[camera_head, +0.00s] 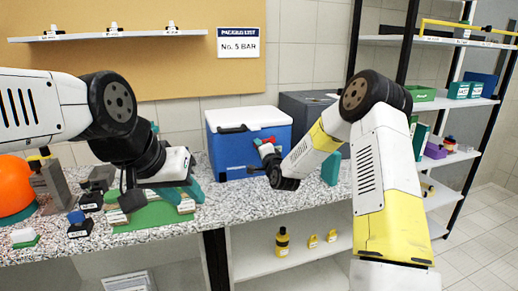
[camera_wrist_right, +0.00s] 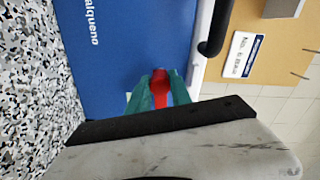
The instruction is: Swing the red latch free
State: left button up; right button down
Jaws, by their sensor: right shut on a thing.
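The blue cooler box (camera_head: 229,153) with a white lid stands on the speckled counter, against the tiled wall. The red latch (camera_head: 266,140) is on its front near the lid; in the right wrist view, the red latch (camera_wrist_right: 160,80) sits between the two green fingers. My right gripper (camera_wrist_right: 159,92) is shut on this latch, with one finger on each side of it. My left gripper (camera_head: 163,195) is low over the green board (camera_head: 155,217) at the left, its fingers apart, away from the cooler.
An orange dome (camera_head: 14,188) and several small dark blocks stand on the left counter. A grey box (camera_head: 306,112) stands right of the cooler. In the right wrist view, a black handle (camera_wrist_right: 214,35) is beside the latch. A stocked shelf rack (camera_head: 455,104) is at the right.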

jog(key=shift+m, duration=0.6)
jog(key=c, duration=1.2)
grip_release()
jog(key=shift+o, duration=0.2)
jog(key=v, duration=0.8)
